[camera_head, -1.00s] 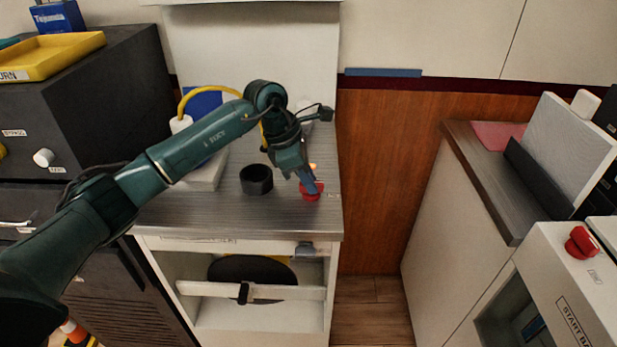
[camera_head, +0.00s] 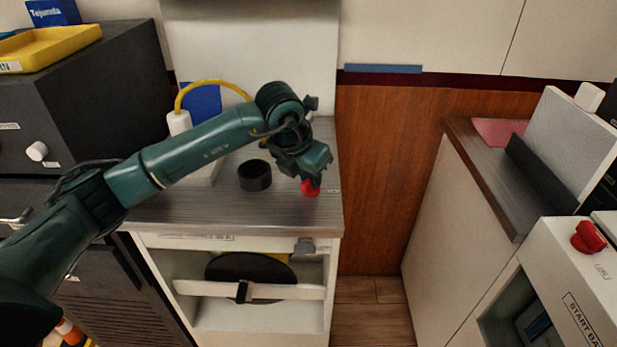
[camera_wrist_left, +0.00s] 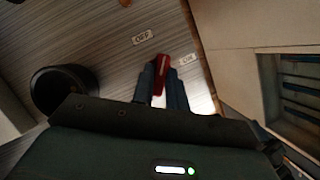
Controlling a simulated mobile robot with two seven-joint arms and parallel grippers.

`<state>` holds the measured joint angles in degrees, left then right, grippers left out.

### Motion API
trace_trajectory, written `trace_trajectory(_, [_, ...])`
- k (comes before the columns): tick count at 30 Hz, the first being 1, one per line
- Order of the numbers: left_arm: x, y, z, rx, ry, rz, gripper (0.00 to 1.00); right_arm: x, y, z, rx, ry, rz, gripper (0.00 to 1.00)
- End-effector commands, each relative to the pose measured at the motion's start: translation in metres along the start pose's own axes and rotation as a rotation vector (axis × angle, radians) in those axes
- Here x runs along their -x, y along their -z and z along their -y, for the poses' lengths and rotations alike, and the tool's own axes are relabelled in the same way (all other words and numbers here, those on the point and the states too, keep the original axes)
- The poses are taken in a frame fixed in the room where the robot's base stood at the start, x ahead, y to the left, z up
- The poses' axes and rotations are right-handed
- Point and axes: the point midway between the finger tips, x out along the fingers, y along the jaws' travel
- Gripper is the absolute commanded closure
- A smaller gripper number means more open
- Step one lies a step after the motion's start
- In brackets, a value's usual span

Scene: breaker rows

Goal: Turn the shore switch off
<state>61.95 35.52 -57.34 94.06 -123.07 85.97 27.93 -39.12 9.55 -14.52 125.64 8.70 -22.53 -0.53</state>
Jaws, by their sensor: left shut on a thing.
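A red rotary switch (camera_head: 311,188) stands on the grey wood-grain counter near its front right corner. My left gripper (camera_head: 312,179) reaches down over it from above, its fingertips mostly hidden. In the left wrist view the red handle (camera_wrist_left: 161,74) is between the two dark fingers (camera_wrist_left: 161,88), which are shut on it. An OFF label (camera_wrist_left: 142,37) lies beyond the handle to the left, and an ON label (camera_wrist_left: 187,59) close to its right. I cannot tell which label the handle points at. My right gripper is not in view.
A black round cup (camera_head: 254,175) stands left of the switch, also in the left wrist view (camera_wrist_left: 62,90). A white box with a yellow cable (camera_head: 215,85) is behind it. Another red switch (camera_head: 588,237) is on the white cabinet at right. Open floor lies between cabinets.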

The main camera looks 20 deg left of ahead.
Motion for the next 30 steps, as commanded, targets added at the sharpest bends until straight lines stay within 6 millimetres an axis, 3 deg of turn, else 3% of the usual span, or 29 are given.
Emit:
trace_trajectory(15, [-0.001, -0.001, 0.003, 0.414, -0.172, 0.002, 1.0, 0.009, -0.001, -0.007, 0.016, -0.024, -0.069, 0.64])
trace_trajectory(30, [0.0, -0.002, 0.003, 0.586, -0.242, 0.0, 1.0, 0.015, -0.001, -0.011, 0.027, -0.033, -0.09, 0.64])
